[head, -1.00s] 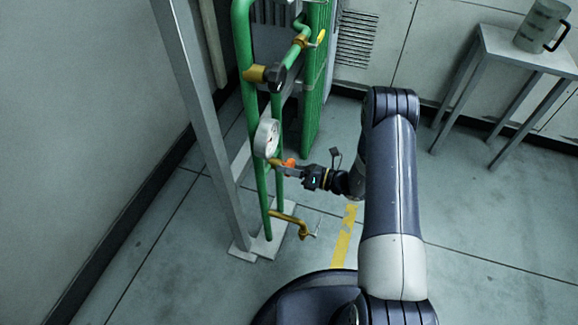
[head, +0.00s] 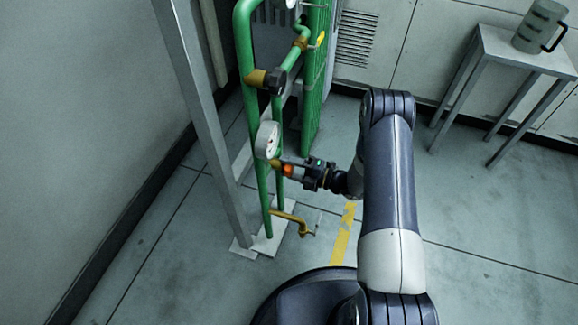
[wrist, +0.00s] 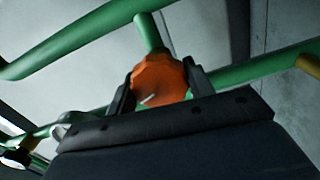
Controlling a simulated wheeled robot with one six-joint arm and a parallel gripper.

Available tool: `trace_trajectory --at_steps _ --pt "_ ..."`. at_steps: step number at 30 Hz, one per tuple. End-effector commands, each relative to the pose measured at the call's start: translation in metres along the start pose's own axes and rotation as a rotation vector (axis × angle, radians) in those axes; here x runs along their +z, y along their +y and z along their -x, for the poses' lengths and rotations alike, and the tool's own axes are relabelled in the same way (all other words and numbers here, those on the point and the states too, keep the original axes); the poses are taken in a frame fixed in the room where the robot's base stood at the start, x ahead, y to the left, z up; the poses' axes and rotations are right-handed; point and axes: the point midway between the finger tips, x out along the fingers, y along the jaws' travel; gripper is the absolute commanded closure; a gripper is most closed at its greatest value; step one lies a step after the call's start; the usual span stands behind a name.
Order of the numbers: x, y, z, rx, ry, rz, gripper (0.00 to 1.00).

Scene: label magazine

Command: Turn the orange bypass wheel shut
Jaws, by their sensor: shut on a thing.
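The orange bypass wheel (wrist: 158,80) sits on the green pipework in the wrist view, with a short pale mark on its face. My gripper (wrist: 160,86) has one finger on each side of the wheel and is shut on it. In the head view the wheel (head: 288,170) is a small orange patch between the fingers of my gripper (head: 287,168), just below the round gauge. The gripper partly hides it there.
A white round gauge (head: 267,140) is close above my gripper. A black knob (head: 277,80) on a brass fitting is higher up. A brass tap (head: 304,227) sticks out below. A grey post (head: 200,120) stands left. A side table (head: 520,52) bears a mug (head: 541,25).

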Motion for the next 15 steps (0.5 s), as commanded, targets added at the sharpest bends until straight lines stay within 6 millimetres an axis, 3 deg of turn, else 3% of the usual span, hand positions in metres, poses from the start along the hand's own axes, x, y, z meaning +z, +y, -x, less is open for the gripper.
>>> trace_trajectory --at_steps 15 --pt "0.0003 0.0000 0.0004 -0.001 -0.001 -0.325 0.73"
